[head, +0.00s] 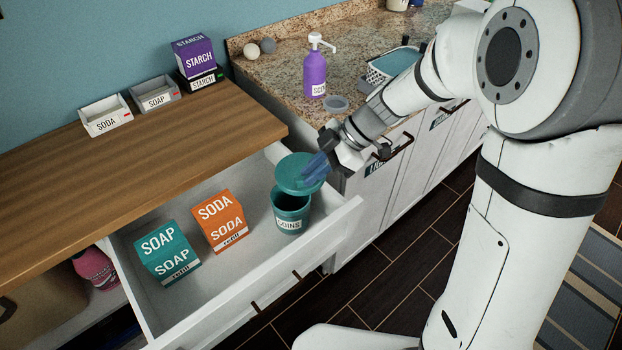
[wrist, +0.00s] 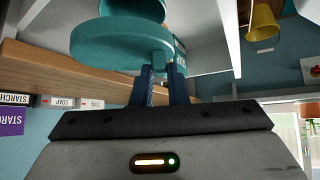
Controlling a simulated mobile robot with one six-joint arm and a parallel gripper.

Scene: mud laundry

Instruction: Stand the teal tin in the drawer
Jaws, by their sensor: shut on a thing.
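The teal tin (head: 290,217), labelled COINS, is inside the open drawer (head: 330,217), at its right end. It looks close to upright; I cannot tell whether its base touches the drawer floor. A wide teal lid (head: 296,172) covers part of its top, set a little to the right, and I cannot tell whether it rests on the rim.
An orange SODA box (head: 220,220) and a teal SOAP box (head: 167,252) stand left of the tin in the drawer. The wooden top (head: 140,165) holds small labelled trays and a purple STARCH box (head: 194,55). A purple pump bottle (head: 315,75) stands on the granite counter.

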